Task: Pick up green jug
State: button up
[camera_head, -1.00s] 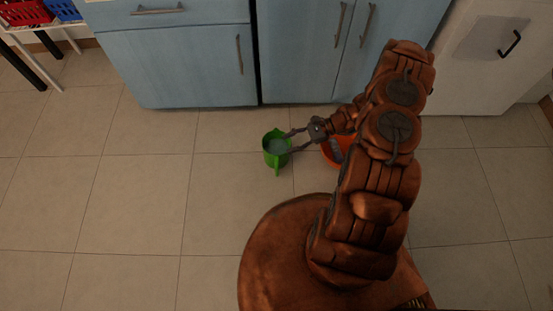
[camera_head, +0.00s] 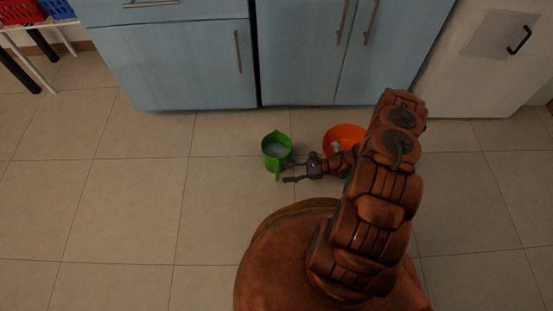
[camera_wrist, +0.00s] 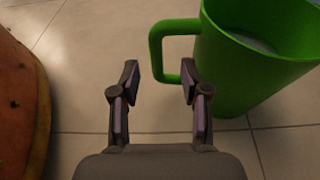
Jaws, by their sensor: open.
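The green jug (camera_head: 269,150) stands upright on the tiled floor in front of the blue cabinets. Its handle points toward my base, and something greyish shows inside it. My gripper (camera_head: 285,173) is open beside the handle, on its right side in the head view. In the wrist view the jug (camera_wrist: 235,70) fills the upper right, with its handle (camera_wrist: 157,45) reaching left. There the gripper (camera_wrist: 160,76) has its right fingertip overlapping the handle's lower end. I cannot tell whether they touch. Nothing is held between the fingers.
An orange bowl (camera_head: 345,132) stands on the floor right of the jug, partly hidden by my arm. Blue cabinets (camera_head: 185,65) stand close behind. A white cabinet (camera_head: 470,70) is at the right. The floor left of the jug is clear.

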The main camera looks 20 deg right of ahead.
aim_at(277, 175)
jog(key=x, duration=0.1)
jog(key=b+x, duration=0.1)
jog(key=x, duration=0.1)
jog(key=shift+s+a+f+b, duration=0.15)
jog(key=shift+s+a+b, duration=0.1)
jog(key=shift+b, duration=0.15)
jog(key=shift+w+a+f, duration=0.1)
jog(key=shift+w+a, duration=0.2)
jog(key=shift+a, duration=0.35)
grip_shut()
